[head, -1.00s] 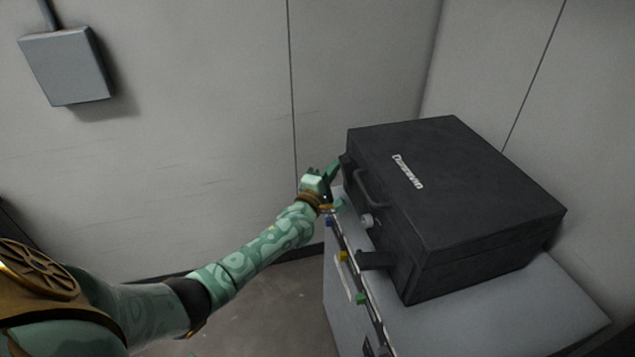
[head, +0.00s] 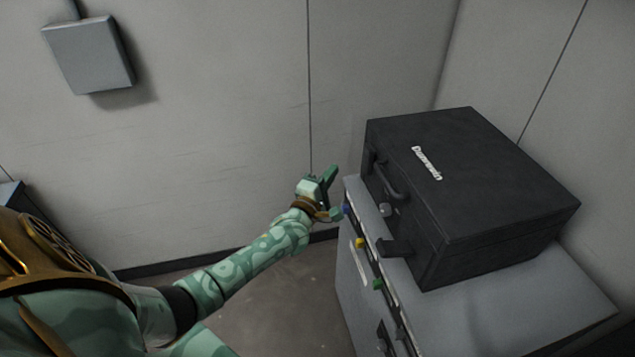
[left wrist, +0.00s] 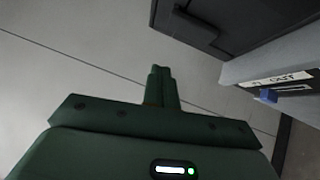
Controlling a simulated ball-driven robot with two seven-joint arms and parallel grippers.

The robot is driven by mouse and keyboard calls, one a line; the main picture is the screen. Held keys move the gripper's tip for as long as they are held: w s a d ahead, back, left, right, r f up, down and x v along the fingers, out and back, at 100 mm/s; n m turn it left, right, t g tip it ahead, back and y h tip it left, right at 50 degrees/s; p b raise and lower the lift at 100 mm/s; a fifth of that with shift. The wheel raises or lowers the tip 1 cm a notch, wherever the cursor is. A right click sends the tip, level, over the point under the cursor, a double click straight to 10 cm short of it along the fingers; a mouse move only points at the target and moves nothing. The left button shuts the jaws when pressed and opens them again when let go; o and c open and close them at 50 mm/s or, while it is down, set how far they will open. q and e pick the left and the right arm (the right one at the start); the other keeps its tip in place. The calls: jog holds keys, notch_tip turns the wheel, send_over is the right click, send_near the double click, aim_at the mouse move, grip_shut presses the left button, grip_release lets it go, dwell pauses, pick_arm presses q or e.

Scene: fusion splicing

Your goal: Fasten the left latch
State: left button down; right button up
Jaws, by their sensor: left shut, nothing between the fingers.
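The black case (head: 470,180) stands shut on the grey cabinet. Its left latch (head: 374,162) is at the far end of its front face and looks roughly upright against it; whether it is fastened is too small to tell. The other latch (head: 394,248) sticks out from the near end. My left gripper (head: 328,190) is left of the case, apart from the left latch. In the left wrist view its fingers (left wrist: 160,75) are together and empty. The case (left wrist: 185,25) shows ahead of them there, with a dark raised part on its face. My right gripper is not in view.
A carrying handle (head: 387,184) and a round knob (head: 385,210) are on the case front. A wall box (head: 88,55) hangs at upper left.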

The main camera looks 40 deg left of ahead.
pick_arm(q)
jog(key=s+p, duration=0.1)
jog(key=s, duration=0.4)
jog(key=shift+s, duration=0.1)
dwell(0.4)
